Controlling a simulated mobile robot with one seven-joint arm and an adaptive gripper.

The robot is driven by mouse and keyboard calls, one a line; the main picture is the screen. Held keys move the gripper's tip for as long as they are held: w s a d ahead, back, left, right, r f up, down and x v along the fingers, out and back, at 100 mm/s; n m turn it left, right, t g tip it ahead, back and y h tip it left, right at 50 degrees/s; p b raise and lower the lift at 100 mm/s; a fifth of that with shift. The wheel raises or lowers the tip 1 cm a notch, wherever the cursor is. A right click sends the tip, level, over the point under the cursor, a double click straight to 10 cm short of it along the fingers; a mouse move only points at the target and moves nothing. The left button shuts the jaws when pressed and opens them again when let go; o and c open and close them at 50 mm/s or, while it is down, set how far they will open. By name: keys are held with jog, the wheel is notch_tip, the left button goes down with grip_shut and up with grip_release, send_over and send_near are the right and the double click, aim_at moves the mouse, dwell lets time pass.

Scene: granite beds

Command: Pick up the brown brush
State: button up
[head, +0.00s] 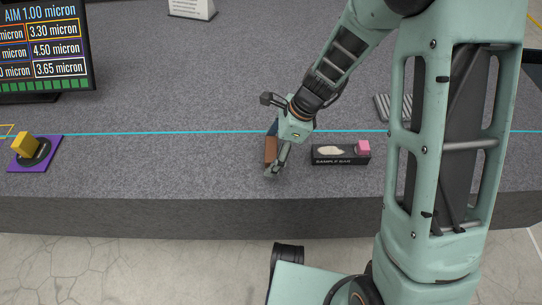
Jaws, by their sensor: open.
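A brown block-like thing (270,150), which looks like the brush, lies on the grey granite bed (180,165) near its front edge. My gripper (273,172) is over its right side, reaching down from my arm. The gripper and its finger hide part of the brown thing. The jaws are open. I cannot tell from this view whether a finger touches it. A dark blue patch shows just above it, partly hidden by the gripper.
A yellow block (25,145) stands on a purple pad (50,150) at the left. A screen (42,45) stands behind it. The bed between them is clear.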

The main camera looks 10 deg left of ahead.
aim_at(267, 149)
jog(key=c, duration=1.3)
jog(key=shift+r, duration=0.1)
jog(key=shift+r+p, duration=0.55)
jog(key=shift+r, duration=0.05)
notch_tip(267, 149, up, 3)
jog(key=shift+s+f+p, duration=0.1)
jog(key=shift+f+p, duration=0.1)
jog(key=shift+p, duration=0.6)
jog(key=s+r+p, duration=0.1)
jog(key=s+r, duration=0.2)
jog(key=s, duration=0.1)
jog(key=s+d+r+p, duration=0.1)
jog(key=s+r+p, duration=0.1)
jog(key=s, duration=0.3)
jog(key=s+d+r+p, duration=0.1)
jog(key=s+r, duration=0.3)
jog(key=shift+s+d, duration=0.25)
jog(key=shift+s, duration=0.05)
